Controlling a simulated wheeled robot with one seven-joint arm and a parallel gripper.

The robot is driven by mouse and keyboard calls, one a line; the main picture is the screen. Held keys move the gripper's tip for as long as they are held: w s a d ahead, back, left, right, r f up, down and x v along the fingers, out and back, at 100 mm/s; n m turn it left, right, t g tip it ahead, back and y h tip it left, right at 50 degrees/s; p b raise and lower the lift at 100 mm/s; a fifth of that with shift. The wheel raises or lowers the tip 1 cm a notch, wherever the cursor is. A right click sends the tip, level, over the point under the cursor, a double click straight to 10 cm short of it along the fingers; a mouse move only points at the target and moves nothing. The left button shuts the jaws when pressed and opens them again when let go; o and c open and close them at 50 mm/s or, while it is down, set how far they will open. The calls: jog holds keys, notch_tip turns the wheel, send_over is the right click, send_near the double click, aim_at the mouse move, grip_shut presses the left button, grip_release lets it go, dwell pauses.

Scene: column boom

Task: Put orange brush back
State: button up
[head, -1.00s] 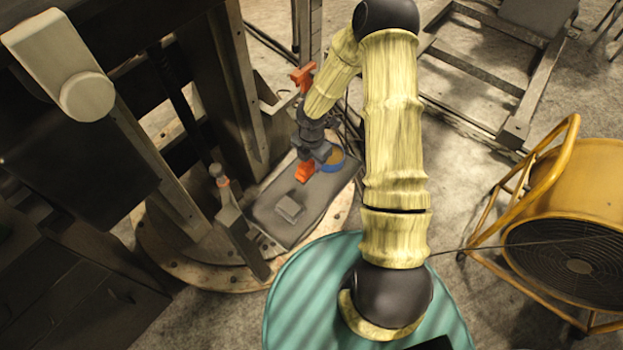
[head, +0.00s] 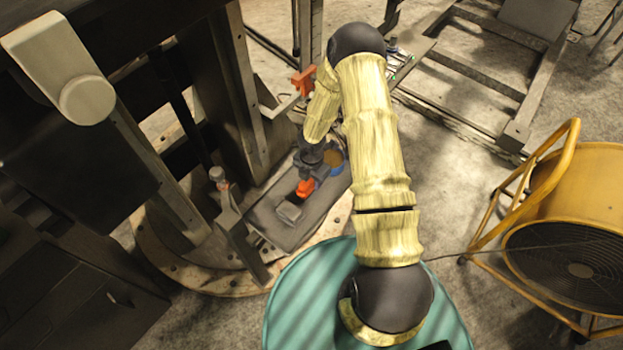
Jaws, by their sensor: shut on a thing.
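The orange brush (head: 305,187) shows as a small orange piece just below my gripper (head: 309,172). My gripper is shut on it and points down over the grey tray (head: 268,215). The fingers are small and dark here, and the rest of the brush is hidden by them. The brush is close to a small grey block (head: 290,212) on the tray. I cannot tell whether the brush touches the tray.
A blue-rimmed round container (head: 337,158) stands right of my gripper. Another orange piece (head: 303,82) is on a bracket by the dark column frame (head: 235,90). A grey post (head: 228,205) stands left of the tray. A yellow fan (head: 575,220) is at the right.

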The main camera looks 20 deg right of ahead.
jog(key=shift+f, duration=0.1)
jog(key=o, duration=0.9)
notch_tip(320, 180, up, 12)
jog(key=shift+r+p, duration=0.2)
jog(key=shift+p, duration=0.2)
